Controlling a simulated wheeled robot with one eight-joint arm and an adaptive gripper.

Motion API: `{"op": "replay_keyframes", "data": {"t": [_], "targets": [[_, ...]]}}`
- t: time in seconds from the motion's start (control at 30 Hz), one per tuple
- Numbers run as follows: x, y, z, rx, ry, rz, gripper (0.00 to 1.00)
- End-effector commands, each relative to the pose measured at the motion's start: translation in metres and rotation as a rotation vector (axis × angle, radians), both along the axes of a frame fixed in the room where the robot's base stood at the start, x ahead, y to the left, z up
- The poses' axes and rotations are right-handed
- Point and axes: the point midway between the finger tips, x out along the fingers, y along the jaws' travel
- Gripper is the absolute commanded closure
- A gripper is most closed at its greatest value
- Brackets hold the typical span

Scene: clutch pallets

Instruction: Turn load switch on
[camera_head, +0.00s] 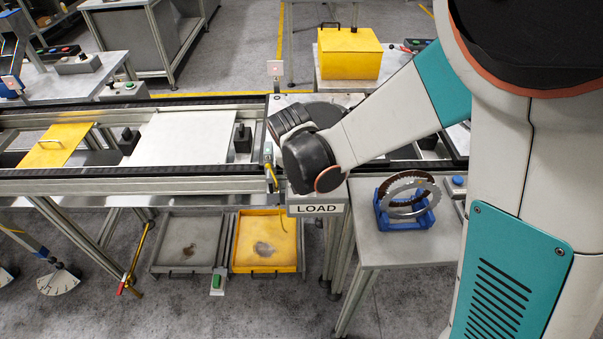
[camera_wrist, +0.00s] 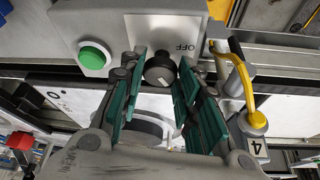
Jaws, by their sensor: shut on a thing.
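The load switch is a round black knob (camera_wrist: 160,70) with a small white mark, set on a pale panel (camera_wrist: 150,32) in the wrist view. The word OFF is printed beside it, to the right. My gripper (camera_wrist: 161,66) has its green-padded fingers on both sides of the knob and is shut on it. The knob's exact turn is hard to read. In the head view my arm covers the gripper and the switch; the LOAD sign (camera_head: 318,209) shows just below the arm's dark wrist.
A green button (camera_wrist: 93,56) sits left of the knob, and a yellow curved handle (camera_wrist: 236,75) is close to the right finger. In the head view, a blue holder with rings (camera_head: 404,211) stands on a side table at right. A conveyor rail (camera_head: 130,185) runs left.

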Motion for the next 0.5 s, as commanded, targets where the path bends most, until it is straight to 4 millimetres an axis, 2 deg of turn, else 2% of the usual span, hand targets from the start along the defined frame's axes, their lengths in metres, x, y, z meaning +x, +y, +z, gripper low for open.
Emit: {"op": "replay_keyframes", "data": {"t": [0.5], "targets": [[0.0001,0.0007,0.0,0.001,0.001,-0.046,0.93]]}}
